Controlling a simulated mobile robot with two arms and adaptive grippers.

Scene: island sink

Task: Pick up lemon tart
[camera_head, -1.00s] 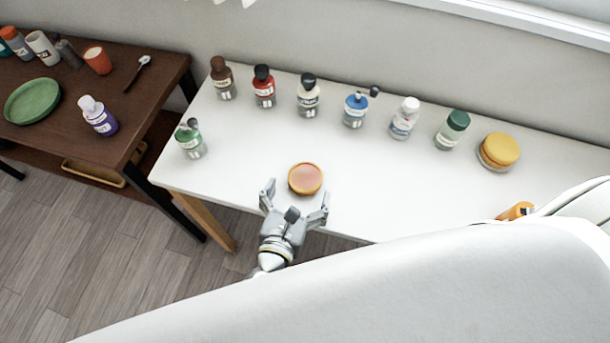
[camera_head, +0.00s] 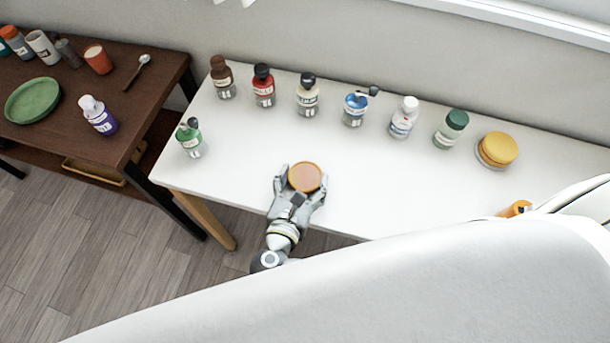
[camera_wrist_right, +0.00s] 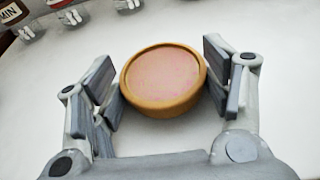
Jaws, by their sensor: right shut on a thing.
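The lemon tart (camera_head: 305,176) is a round tart with a golden-brown crust and a pinkish top, near the front edge of the white table (camera_head: 400,190). My right gripper (camera_head: 301,182) is shut on the tart, with a finger on each side of it. The right wrist view shows the tart (camera_wrist_right: 165,80) between the finger pads of the gripper (camera_wrist_right: 168,85). I cannot tell whether the tart is lifted off the table. My left gripper is not in view.
A row of several bottles (camera_head: 308,98) stands along the back of the white table. A green-labelled bottle (camera_head: 190,140) stands at its left end, and a yellow stacked item (camera_head: 498,149) at back right. A dark table (camera_head: 100,60) with a green plate (camera_head: 32,101) is at left.

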